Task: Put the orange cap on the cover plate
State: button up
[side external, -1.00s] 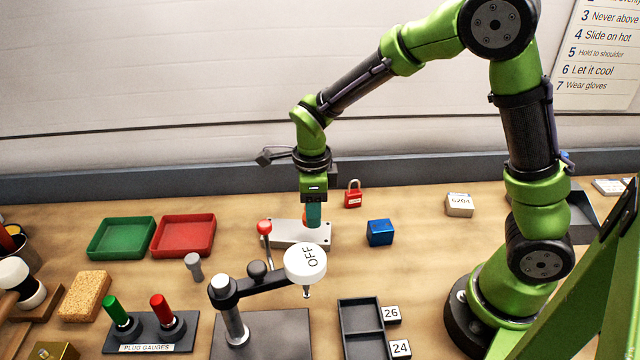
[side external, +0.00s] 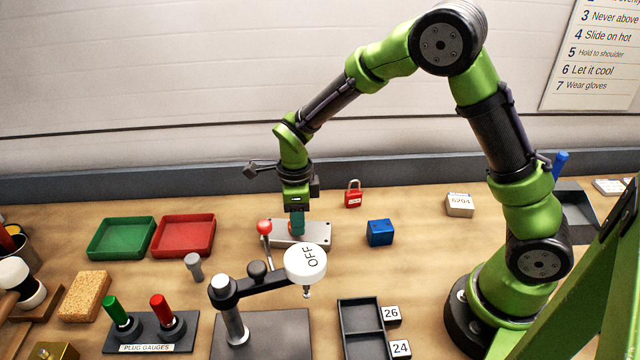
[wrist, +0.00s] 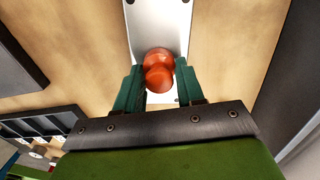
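The orange cap (wrist: 159,70) is a round, knob-like piece between the two teal fingers of my gripper (wrist: 160,78) in the wrist view. The fingers meet its sides, so my gripper is shut on it. The cover plate (side external: 317,236) is a light grey rectangular plate with small holes, flat on the bench. It also shows behind the cap in the wrist view (wrist: 160,22). In the side external view my gripper (side external: 297,230) is low over the plate's left part, with the cap mostly hidden by a finger. I cannot tell whether the cap touches the plate.
A lever with a red ball (side external: 264,227) stands close to the plate's left end. A blue block (side external: 380,232) and a red padlock (side external: 353,194) are to the right. A red tray (side external: 184,236) is left.

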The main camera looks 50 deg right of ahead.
jog(key=o, duration=0.4)
jog(key=s+d+r+n+t+y, duration=0.1)
jog(key=s+r+n, duration=0.15)
jog(key=r, duration=0.65)
jog(key=s+r+n+t, duration=0.1)
jog(key=s+r+n, duration=0.15)
jog(key=r, duration=0.55)
jog(key=s+d+r+n+t, duration=0.1)
jog(key=s+r+n+t, duration=0.1)
jog(key=s+n, duration=0.4)
jog(key=s+d+r+n+t+y, duration=0.1)
jog(key=s+n, duration=0.5)
jog(key=n, duration=0.6)
jog(key=shift+s+r+t, duration=0.3)
jog(key=shift+r+t, duration=0.15)
jog(key=shift+t, duration=0.65)
jog(key=shift+d, duration=0.1)
